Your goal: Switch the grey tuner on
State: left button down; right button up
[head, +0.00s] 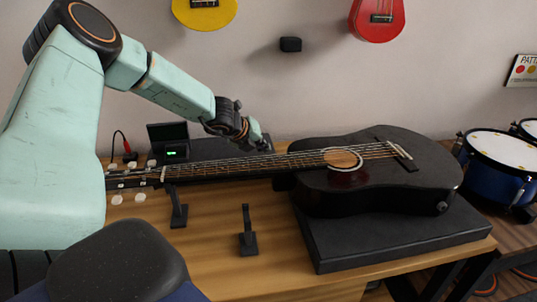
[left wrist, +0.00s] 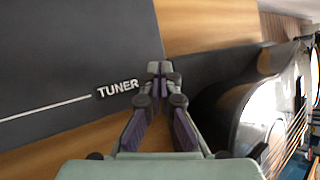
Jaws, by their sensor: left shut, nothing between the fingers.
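A dark grey flat panel (left wrist: 60,50) lettered TUNER, with a thin white line, lies under my left gripper in the left wrist view. In the head view a dark flat surface (head: 215,149) shows behind the guitar neck. A small dark device (head: 168,133) with an upright panel and a green light stands at its left end; I cannot tell whether it is the tuner. My left gripper (head: 265,146) is shut and empty, just behind the guitar neck. Its fingertips (left wrist: 160,68) show just right of the lettering; contact is unclear. No switch is clearly visible. My right gripper is not in view.
A black guitar (head: 390,190) lies on a dark slab (head: 400,242), its neck reaching left across the wooden table (head: 210,262). A small black stand (head: 247,238) is in front of the neck. A red cable (head: 122,140) is at left; blue drums (head: 495,172) are at right.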

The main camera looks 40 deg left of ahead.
pick_arm(q)
jog(key=shift+r+p, duration=2.3)
jog(key=shift+r, duration=0.35)
jog(key=shift+f, duration=0.1)
